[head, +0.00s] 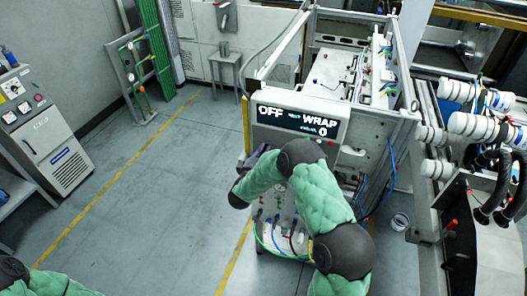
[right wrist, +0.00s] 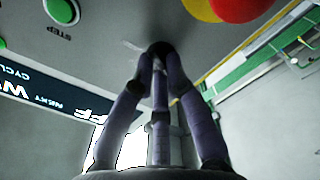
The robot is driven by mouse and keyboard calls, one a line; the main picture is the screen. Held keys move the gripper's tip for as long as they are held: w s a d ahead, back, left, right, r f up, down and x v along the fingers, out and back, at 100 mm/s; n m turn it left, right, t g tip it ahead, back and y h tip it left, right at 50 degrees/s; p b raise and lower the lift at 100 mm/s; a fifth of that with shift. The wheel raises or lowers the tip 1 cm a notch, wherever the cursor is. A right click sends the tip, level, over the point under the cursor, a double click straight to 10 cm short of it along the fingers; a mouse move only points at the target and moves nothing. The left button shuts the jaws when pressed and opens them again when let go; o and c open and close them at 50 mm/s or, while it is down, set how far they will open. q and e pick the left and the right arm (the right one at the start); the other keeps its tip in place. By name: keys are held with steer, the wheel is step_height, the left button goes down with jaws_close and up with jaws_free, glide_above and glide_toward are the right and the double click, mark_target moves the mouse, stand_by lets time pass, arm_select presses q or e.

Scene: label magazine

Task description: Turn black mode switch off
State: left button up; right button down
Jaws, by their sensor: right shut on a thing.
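The black mode switch (right wrist: 160,46) is a small dark knob on the grey control panel (right wrist: 112,35) in the right wrist view. The purple-grey fingers of my right gripper (right wrist: 160,55) converge on it and are shut on it, covering most of it. The knob's pointer direction cannot be made out. In the head view my right gripper (head: 251,160) is partly hidden behind my green arm, at the panel's left, and the switch is hidden. The display (head: 300,121) reads "OFF" at left and "WRAP" with "0" at right. My left gripper is out of view.
A green button (right wrist: 62,10) marked STEP and a red button (right wrist: 238,8) with yellow beside it sit near the switch. Hoses and cables hang on the machine's lower front. A grey cabinet (head: 50,150) stands at far left. The floor between is clear.

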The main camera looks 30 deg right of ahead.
stand_by(0.5)
steer(key=c, duration=1.2)
jaws_free()
steer(key=shift+w, duration=0.1)
steer(key=shift+c, duration=0.2)
steer(key=v, duration=1.2)
